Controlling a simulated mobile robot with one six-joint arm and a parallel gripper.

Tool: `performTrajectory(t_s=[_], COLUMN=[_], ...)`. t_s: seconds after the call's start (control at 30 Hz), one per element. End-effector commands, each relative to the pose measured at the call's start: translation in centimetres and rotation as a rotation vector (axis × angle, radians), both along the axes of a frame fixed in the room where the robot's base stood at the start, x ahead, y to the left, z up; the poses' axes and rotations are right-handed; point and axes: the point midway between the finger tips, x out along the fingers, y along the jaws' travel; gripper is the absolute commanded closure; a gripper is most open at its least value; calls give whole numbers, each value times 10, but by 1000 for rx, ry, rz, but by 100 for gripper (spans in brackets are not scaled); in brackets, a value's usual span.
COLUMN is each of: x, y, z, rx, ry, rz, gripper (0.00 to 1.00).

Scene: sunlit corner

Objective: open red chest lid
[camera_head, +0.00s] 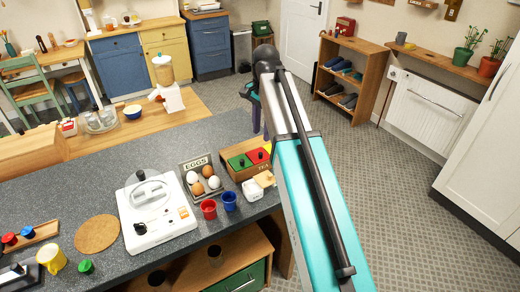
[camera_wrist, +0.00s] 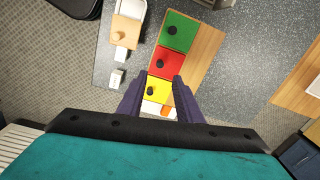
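A wooden chest (camera_head: 236,174) stands on the dark counter, with a red lid (camera_head: 257,156) and a green lid (camera_head: 239,161) lying flat on it. In the wrist view the red lid (camera_wrist: 167,62) has a dark knob (camera_wrist: 165,64) and sits between the green lid (camera_wrist: 179,30) and a yellow lid (camera_wrist: 157,91). The red lid is closed. My gripper (camera_wrist: 160,78) is open and empty, its purple fingers spread above the yellow and red lids. It appears above the chest, not touching the knob. In the head view my arm partly hides the chest and gripper.
An egg tray (camera_head: 201,175), a red cup (camera_head: 208,209), a blue cup (camera_head: 229,201) and a white appliance (camera_head: 157,210) stand left of the chest. A wooden board (camera_wrist: 204,48) runs beside the lids.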

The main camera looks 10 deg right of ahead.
Motion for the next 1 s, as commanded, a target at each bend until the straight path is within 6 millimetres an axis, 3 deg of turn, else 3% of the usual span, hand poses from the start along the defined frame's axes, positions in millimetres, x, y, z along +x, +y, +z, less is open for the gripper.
performTrajectory(t_s=[0.6,1.0], x=[2,4], y=[3,4], z=[-64,-93], rx=[0,0], ry=[2,1], rz=[1,2], gripper=[68,68])
